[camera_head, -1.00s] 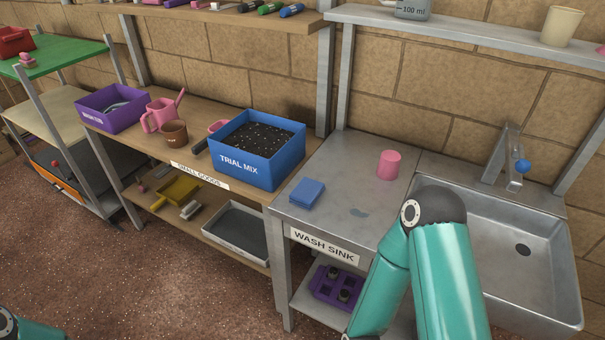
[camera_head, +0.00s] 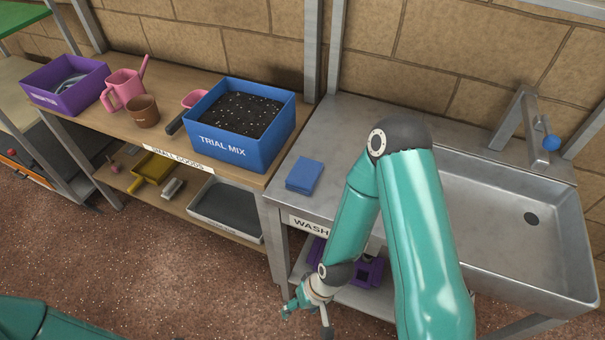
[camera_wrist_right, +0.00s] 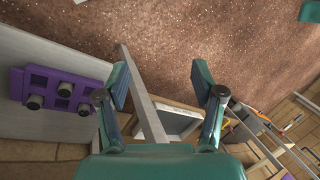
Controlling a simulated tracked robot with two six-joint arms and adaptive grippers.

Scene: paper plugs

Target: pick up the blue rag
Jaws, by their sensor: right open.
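The blue rag (camera_head: 304,176) is a folded, flat square on the left part of the metal wash-sink counter (camera_head: 318,138). It lies just right of the blue bin marked TRIAL MIX. My right gripper (camera_head: 306,318) is open and empty. It hangs low in front of the wash-sink stand, below and in front of the rag. Its two spread fingers also show in the right wrist view (camera_wrist_right: 162,92), with the floor and a shelf edge behind them. The rag does not show in the right wrist view. Of my left arm only a teal link shows at the lower left; its gripper is out of view.
The blue bin (camera_head: 258,150) stands close beside the rag. My right arm covers part of the counter and sign. The sink basin (camera_head: 520,250) and tap (camera_head: 540,140) are to the right. A purple tray (camera_wrist_right: 62,90) sits on the lower shelf. The floor in front is clear.

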